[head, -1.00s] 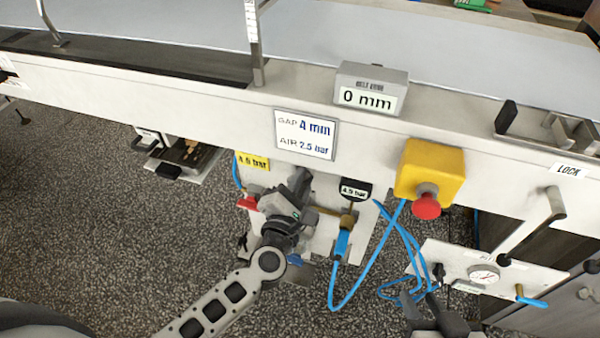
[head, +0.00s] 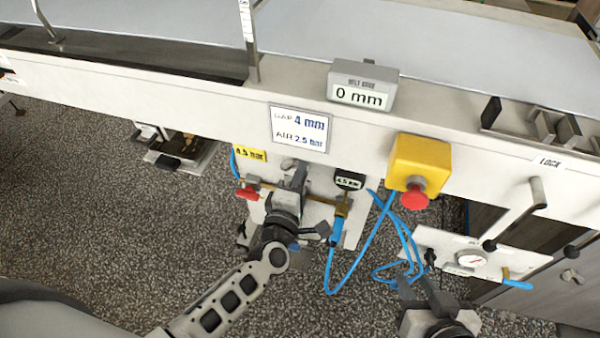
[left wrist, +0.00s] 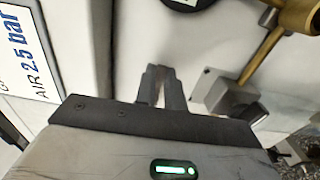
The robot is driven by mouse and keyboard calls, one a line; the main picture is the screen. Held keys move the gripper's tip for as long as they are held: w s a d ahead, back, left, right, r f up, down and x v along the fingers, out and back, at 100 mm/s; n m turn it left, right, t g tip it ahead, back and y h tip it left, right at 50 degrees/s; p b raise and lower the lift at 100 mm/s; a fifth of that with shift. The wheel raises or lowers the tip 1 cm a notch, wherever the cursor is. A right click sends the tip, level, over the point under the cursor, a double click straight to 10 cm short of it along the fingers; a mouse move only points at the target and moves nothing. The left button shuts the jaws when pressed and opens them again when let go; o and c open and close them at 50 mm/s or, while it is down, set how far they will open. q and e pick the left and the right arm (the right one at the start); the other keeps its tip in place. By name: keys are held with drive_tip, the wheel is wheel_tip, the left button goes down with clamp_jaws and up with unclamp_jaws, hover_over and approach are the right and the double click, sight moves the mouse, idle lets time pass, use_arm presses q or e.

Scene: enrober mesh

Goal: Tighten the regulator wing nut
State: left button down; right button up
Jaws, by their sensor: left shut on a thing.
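My left gripper (head: 294,178) is at the regulator panel (head: 355,228) under the machine's edge, with its fingers pointing at the panel. Its fingers also show in the left wrist view (left wrist: 160,86), close together against the pale panel. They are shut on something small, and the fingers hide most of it. I cannot make out the wing nut's shape. A brass pipe (head: 268,187) with a red handle (head: 247,193) runs behind the gripper. My right gripper (head: 424,285) is low at right, open and empty.
A sign (head: 298,130) reads GAP 4 mm, AIR 2.5 bar. A yellow box with a red button (head: 415,194) and blue hoses (head: 361,252) are right of the panel. A lower plate (head: 440,246) carries a round dial (head: 471,259). A display (head: 361,95) reads 0 mm.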

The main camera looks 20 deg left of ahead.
idle(0.3)
use_arm(q)
drive_tip(key=c, duration=1.5)
unclamp_jaws()
